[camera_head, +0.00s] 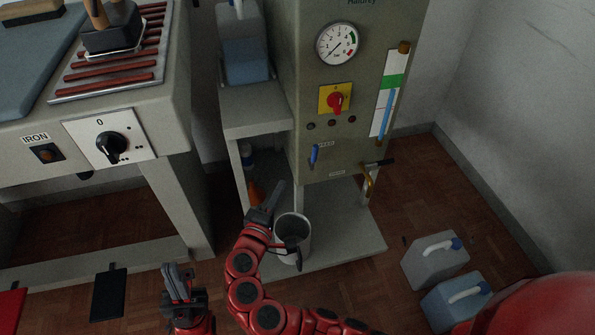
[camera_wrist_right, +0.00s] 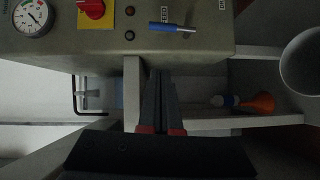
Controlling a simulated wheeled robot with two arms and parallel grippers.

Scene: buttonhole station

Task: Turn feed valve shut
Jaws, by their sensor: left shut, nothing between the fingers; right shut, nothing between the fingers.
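The feed valve's blue lever (camera_head: 314,155) is on the front of the grey boiler cabinet (camera_head: 330,120), next to a FEED label. In the head view it points roughly up and down. It also shows at the top of the right wrist view (camera_wrist_right: 172,27), lying sideways there because that view is turned. My right gripper (camera_head: 277,188) is shut and empty, below and left of the lever and apart from it. Its dark fingers show in the right wrist view (camera_wrist_right: 160,80). My left gripper (camera_head: 173,270) is shut and empty at the lower left, far from the valve.
A metal bucket (camera_head: 292,245) stands on the low shelf beside my right arm, with an orange funnel (camera_wrist_right: 262,102) nearby. A brass tap (camera_head: 369,180) with a dark handle sticks out right of the lever. Two jugs (camera_head: 435,260) (camera_head: 456,300) stand on the floor at right.

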